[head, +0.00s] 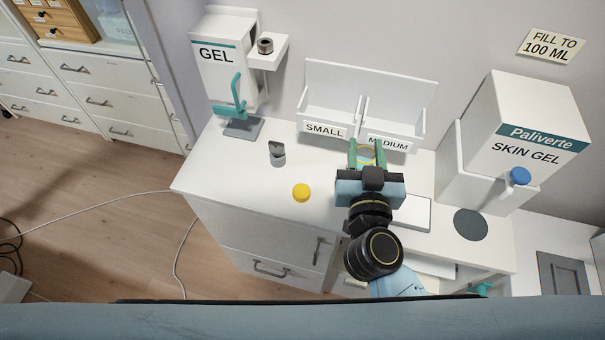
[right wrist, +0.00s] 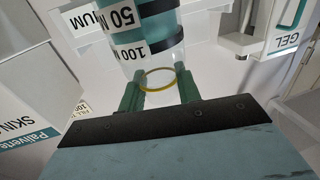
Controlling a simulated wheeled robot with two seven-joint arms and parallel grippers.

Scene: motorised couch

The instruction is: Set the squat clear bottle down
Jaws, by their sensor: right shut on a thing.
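My right gripper (head: 367,155) is shut on the squat clear bottle (head: 366,152), which shows only as a yellow-rimmed clear piece between the green fingers in the head view. In the right wrist view, the gripper (right wrist: 158,92) closes on the bottle's (right wrist: 150,40) yellow-ringed end. The bottle's body has dark teal bands and labels reading about 50 and 100. The gripper is over the white cabinet top (head: 235,165), in front of the MEDIUM bin (head: 390,126). I cannot tell whether the bottle touches the surface. My left gripper is not in view.
A yellow cap (head: 301,193) and a small grey part (head: 277,153) lie to the left. The GEL dispenser (head: 223,65) stands back left, the SKIN GEL box (head: 525,125) right. A white pad (head: 412,214) and grey disc (head: 470,224) lie right. The left cabinet top is mostly clear.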

